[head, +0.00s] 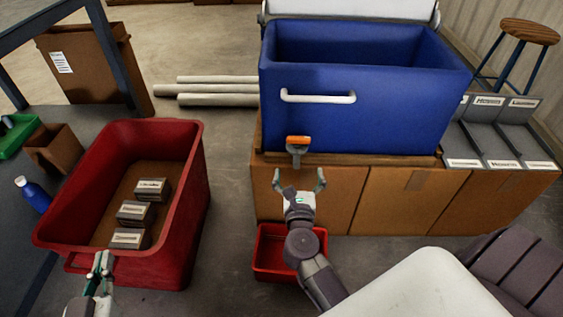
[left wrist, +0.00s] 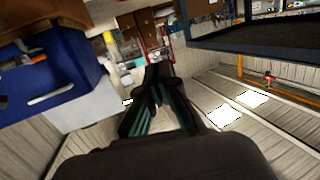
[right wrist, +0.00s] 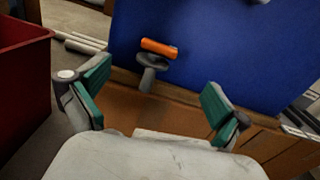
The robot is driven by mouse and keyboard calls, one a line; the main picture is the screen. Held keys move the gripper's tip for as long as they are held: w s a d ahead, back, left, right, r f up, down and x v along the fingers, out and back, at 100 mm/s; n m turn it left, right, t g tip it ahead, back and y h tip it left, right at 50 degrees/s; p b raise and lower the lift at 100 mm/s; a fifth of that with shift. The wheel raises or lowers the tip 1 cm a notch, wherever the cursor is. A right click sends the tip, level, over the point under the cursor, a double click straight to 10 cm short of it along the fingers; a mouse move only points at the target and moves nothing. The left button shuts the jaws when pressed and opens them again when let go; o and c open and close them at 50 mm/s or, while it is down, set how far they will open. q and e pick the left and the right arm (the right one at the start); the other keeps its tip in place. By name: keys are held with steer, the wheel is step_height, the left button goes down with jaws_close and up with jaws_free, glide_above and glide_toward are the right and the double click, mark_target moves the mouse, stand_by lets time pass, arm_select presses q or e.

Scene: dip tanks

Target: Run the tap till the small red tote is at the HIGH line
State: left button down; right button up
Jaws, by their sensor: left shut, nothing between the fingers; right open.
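The tap (head: 298,152) is grey with an orange handle (head: 298,140) and sticks out low on the front of the blue tank (head: 380,115). The handle also shows in the right wrist view (right wrist: 158,48), lying crosswise. The small red tote (head: 268,275) stands on the floor below, partly hidden by my right arm. I cannot make out its HIGH line or water level, and see no stream. My right gripper (head: 304,182) is open and empty just in front of and below the tap, apart from it. My left gripper (head: 103,262) is shut and empty at the big red tote's near edge.
The big red tote (head: 185,215) at left holds several labelled boxes (head: 135,213). The blue tank rests on a wooden board above cardboard boxes (head: 400,200). Grey labelled bins (head: 500,135) and a stool (head: 530,32) are at right. White pipes (head: 215,90) lie behind on the floor.

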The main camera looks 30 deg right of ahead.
mark_target(299, 140)
steer(key=shift+m, duration=0.4)
steer(key=x, duration=0.7)
steer(key=shift+b, duration=0.3)
steer(key=b+x, duration=0.1)
steer(key=x, duration=0.4)
steer(key=shift+w+d, duration=0.2)
steer(key=shift+w, duration=0.05)
steer(key=shift+w+d, duration=0.3)
steer(key=shift+w, duration=0.2)
arm_select(q)
step_height(299, 140, up, 8)
steer(key=t+h, duration=0.1)
steer(key=t, duration=0.4)
steer(key=shift+s+d+h, duration=0.3)
steer(key=shift+d, duration=0.05)
